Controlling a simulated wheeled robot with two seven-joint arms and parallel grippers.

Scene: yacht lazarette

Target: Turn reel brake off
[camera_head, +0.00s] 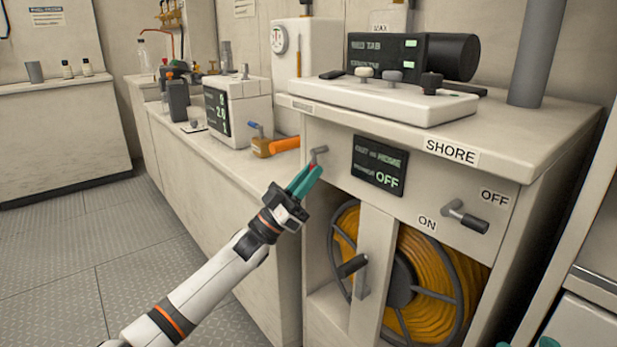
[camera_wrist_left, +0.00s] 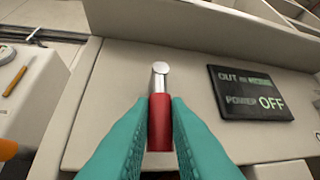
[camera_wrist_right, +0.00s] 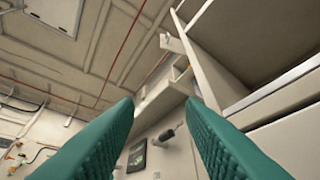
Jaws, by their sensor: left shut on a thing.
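A small lever with a silver pivot and a red grip (camera_wrist_left: 160,122) sits on the upper left of the cabinet's front panel. My left gripper (camera_head: 308,178) is shut on the red grip, one teal finger on each side. In the head view only the lever's grey end (camera_head: 319,152) shows well; the fingers hide most of the grip. Below the panel is the reel of yellow hose or cable (camera_head: 436,285), partly behind a post with a dark crank handle (camera_head: 351,266). My right gripper (camera_wrist_right: 160,115) is open and empty, with wide-set fingers in the right wrist view.
A dark display (camera_head: 379,166) right of the lever reads OUT and POWER OFF. Farther right, a separate dark-handled lever (camera_head: 466,216) sits between ON and OFF labels, under a SHORE label (camera_head: 452,152). The floor at left is clear.

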